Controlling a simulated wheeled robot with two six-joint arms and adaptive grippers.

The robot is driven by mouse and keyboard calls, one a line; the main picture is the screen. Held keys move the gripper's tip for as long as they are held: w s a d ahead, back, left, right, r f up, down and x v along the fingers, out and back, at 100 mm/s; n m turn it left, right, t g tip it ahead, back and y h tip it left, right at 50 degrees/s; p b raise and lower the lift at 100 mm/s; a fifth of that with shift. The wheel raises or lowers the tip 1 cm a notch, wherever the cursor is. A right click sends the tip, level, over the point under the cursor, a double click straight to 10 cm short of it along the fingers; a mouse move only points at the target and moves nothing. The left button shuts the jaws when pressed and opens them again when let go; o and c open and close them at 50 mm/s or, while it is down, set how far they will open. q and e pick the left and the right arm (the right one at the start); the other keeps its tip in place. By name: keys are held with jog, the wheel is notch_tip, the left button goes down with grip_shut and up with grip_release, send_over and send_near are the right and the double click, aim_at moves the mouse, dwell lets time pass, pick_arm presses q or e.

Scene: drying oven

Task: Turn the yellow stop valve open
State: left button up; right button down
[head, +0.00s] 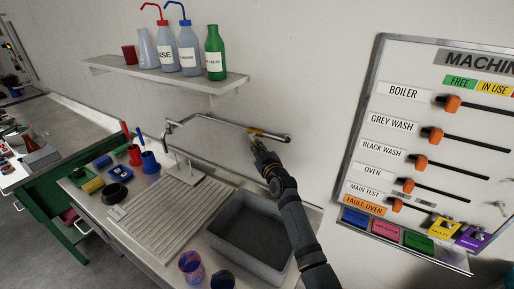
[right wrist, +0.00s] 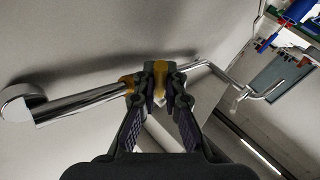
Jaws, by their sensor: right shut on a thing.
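The yellow stop valve (head: 262,132) sits on a chrome pipe (head: 220,122) on the wall above the sink. My right gripper (head: 254,141) reaches it from below and in front. In the right wrist view, the valve's yellow handle (right wrist: 160,67) is between the fingertips of my right gripper (right wrist: 161,88), which is shut on it. An orange-yellow collar of the valve (right wrist: 127,81) shows on the pipe just left of the fingers. The fingers hide much of the handle, so its exact angle is hard to tell. My left gripper is not in view.
A grey sink basin (head: 222,230) lies below, with a ribbed drainboard (head: 150,222) to its left. A shelf (head: 170,77) with several bottles hangs above left. A machine status board (head: 388,95) with orange-knobbed levers is on the right. Cups (head: 190,266) stand at the counter's front.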

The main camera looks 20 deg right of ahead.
jog(key=n+g+p, duration=0.1)
jog(key=p, duration=0.2)
jog(key=r+g+p, duration=0.1)
jog(key=p, duration=0.3)
jog(key=s+d+r+n+g+h+p, duration=0.1)
jog(key=p, duration=0.3)
jog(key=shift+r+n+g, duration=0.15)
jog(key=shift+n+g, duration=0.15)
jog(key=shift+g, duration=0.1)
jog(key=shift+n+g+h+p, duration=0.45)
jog(key=shift+g+p, duration=0.25)
jog(key=shift+p, duration=0.35)
jog(key=shift+s, duration=0.1)
jog(key=c, duration=1.4)
grip_release()
jog(key=shift+c, duration=0.2)
jog(key=shift+v, duration=3.95)
